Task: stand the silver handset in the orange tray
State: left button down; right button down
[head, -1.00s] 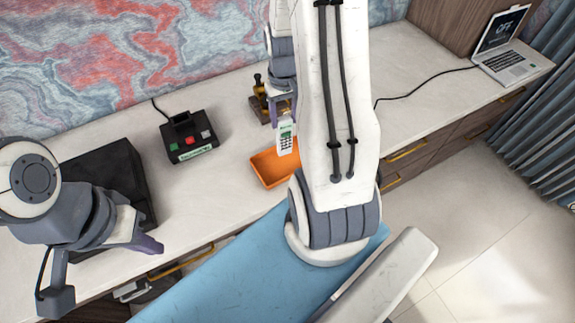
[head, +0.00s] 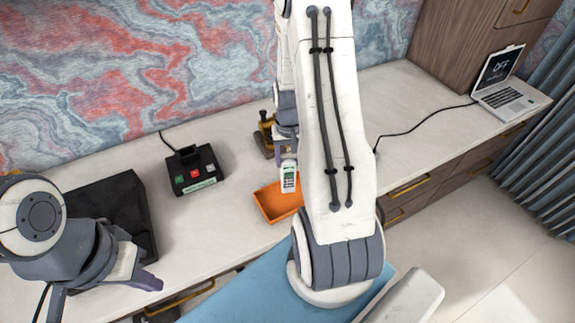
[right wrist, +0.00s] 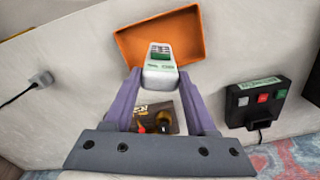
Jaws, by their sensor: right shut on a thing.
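The silver handset (head: 289,178) has a pale body with a screen and a green keypad area. My right gripper (head: 287,157) is shut on it and holds it upright, keypad side showing. In the head view the handset is in front of the back part of the orange tray (head: 270,207). In the right wrist view the handset (right wrist: 160,66) is between the purple fingers of my right gripper (right wrist: 160,88), with its far end over the orange tray (right wrist: 125,48). I cannot tell whether it touches the tray floor. My left gripper (head: 150,274) is empty at the lower left; its jaw gap is unclear.
A black box with coloured buttons (head: 192,170) stands left of the tray. A brass-coloured item on a dark base (head: 266,135) stands behind it. A black slab (head: 110,215) lies at the left. An open laptop (head: 503,88) is far right, its cable crossing the desk.

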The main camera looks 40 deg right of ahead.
aim_at(287, 168)
jog(key=shift+w+a+f, duration=0.2)
jog(key=shift+f, duration=0.35)
notch_tip(287, 168, down, 3)
jog(key=shift+p, duration=0.65)
jog(key=shift+f, duration=0.15)
jog(key=shift+f, duration=0.2)
jog(key=shift+c, duration=1)
grip_release()
jog(key=shift+r, duration=0.1)
jog(key=shift+r, duration=0.1)
